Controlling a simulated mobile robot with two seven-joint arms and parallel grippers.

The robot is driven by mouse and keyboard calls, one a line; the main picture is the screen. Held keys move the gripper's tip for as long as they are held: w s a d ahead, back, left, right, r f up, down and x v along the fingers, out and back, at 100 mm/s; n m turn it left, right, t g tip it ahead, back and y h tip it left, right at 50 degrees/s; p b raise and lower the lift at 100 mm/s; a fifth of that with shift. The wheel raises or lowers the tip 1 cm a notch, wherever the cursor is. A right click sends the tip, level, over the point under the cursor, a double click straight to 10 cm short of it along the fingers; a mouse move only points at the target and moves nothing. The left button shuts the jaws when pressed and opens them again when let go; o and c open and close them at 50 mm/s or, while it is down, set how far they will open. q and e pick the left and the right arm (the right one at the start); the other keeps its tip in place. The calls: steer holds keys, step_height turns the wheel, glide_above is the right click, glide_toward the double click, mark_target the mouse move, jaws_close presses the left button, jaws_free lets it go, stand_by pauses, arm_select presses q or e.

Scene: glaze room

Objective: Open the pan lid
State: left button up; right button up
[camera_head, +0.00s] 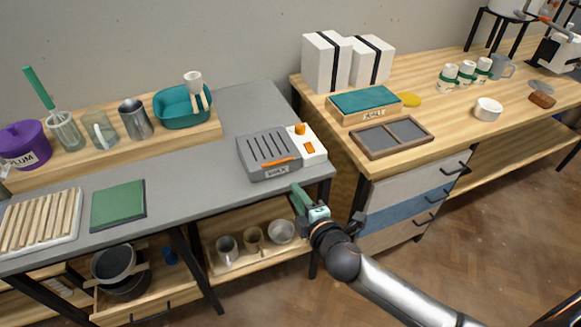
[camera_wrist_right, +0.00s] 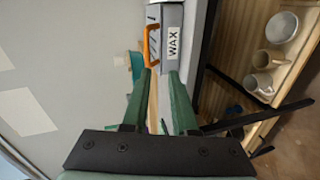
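The wax pan (camera_head: 272,174) stands near the right front corner of the grey bench, with a WAX label on its front. Its grey slotted lid (camera_head: 266,146) lies flat and shut, with an orange handle (camera_head: 281,162) along the front edge. In the right wrist view, the handle (camera_wrist_right: 152,46) and label (camera_wrist_right: 173,41) show beyond the fingertips. My right gripper (camera_head: 297,190) is in front of the pan, just off the bench edge and apart from the handle. Its green fingers (camera_wrist_right: 160,72) are spread with nothing between them. My left gripper is not in view.
A white control box (camera_head: 308,148) with an orange knob (camera_head: 300,129) adjoins the pan's right side. The wooden bench (camera_head: 345,150) holds a framed tray (camera_head: 392,137). A green mat (camera_head: 118,205) lies left. Bowls and mugs (camera_head: 254,239) sit on the shelf below.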

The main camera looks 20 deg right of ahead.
mark_target(279, 162)
steer(key=shift+n+t, duration=0.3)
steer(key=shift+n, duration=0.2)
steer(key=x, duration=0.4)
steer(key=r+x, duration=0.1)
steer(key=x, duration=0.8)
steer(key=shift+w+d+r+b, duration=0.2)
steer(key=shift+d+r+b, duration=0.15)
steer(key=shift+r+b, duration=0.05)
jaws_close()
stand_by(0.5)
